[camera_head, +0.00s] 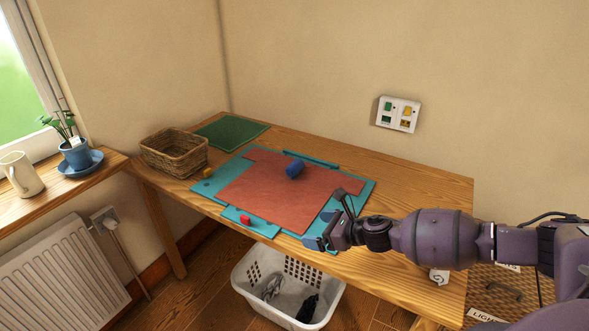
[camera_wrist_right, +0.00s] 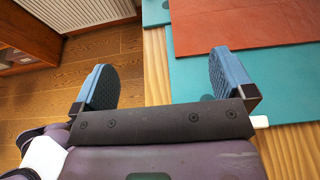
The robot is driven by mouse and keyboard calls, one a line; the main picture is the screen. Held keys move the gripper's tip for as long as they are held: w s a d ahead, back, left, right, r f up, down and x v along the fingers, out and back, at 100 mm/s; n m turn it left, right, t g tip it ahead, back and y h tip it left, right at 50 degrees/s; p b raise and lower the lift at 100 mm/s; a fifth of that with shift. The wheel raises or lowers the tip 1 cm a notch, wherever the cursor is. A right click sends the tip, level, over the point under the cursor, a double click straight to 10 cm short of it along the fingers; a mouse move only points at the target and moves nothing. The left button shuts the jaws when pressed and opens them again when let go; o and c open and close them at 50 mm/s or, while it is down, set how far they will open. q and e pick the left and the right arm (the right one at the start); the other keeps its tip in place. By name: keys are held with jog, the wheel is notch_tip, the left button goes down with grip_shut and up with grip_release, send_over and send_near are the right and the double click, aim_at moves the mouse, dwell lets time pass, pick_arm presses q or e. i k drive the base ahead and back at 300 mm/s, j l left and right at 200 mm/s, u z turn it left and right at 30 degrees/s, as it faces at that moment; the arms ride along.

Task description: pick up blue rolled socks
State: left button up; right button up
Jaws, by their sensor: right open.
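The blue rolled socks (camera_head: 295,168) lie on the red cloth (camera_head: 262,192), towards the back of the teal folding board on the wooden table. My right gripper (camera_head: 326,229) is over the front edge of the board, in front of and to the right of the socks, and apart from them. In the right wrist view its two blue fingers (camera_wrist_right: 164,85) are wide apart with nothing between them. The socks do not show in that view. My left gripper does not show.
A wicker basket (camera_head: 174,152) and a green mat (camera_head: 231,132) are at the table's back left. The teal board (camera_head: 206,188) carries small yellow and red pieces. A white laundry basket (camera_head: 289,285) with dark and grey items stands on the floor before the table.

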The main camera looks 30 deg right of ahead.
aim_at(296, 167)
jog(key=i+l, duration=0.8)
